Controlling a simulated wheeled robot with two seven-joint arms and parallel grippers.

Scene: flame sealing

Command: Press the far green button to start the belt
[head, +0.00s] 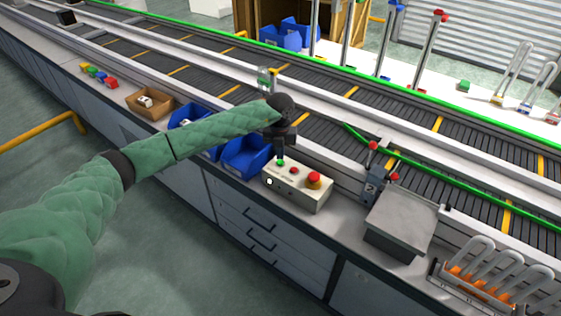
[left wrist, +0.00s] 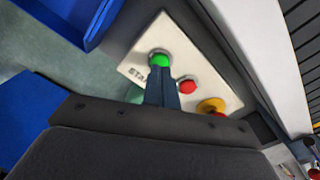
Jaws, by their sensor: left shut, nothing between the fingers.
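The control box (head: 298,187) is pale, with a green button (head: 280,163), a red button (head: 294,171) and a red mushroom button on a yellow collar (head: 314,178). It stands on the bench beside the conveyor belt (head: 335,120). My left gripper (head: 280,157) points down over the green button, fingers shut and empty. In the left wrist view the shut fingertips (left wrist: 162,70) reach the lower edge of the green button (left wrist: 159,58); I cannot tell whether they touch it. The red button (left wrist: 187,86) is beside the fingers. My right gripper is not in view.
Blue bins (head: 245,157) stand just left of the box, with a brown carton (head: 150,103) farther left. A grey plate-topped unit (head: 402,221) and a flame burner (head: 485,275) stand to the right.

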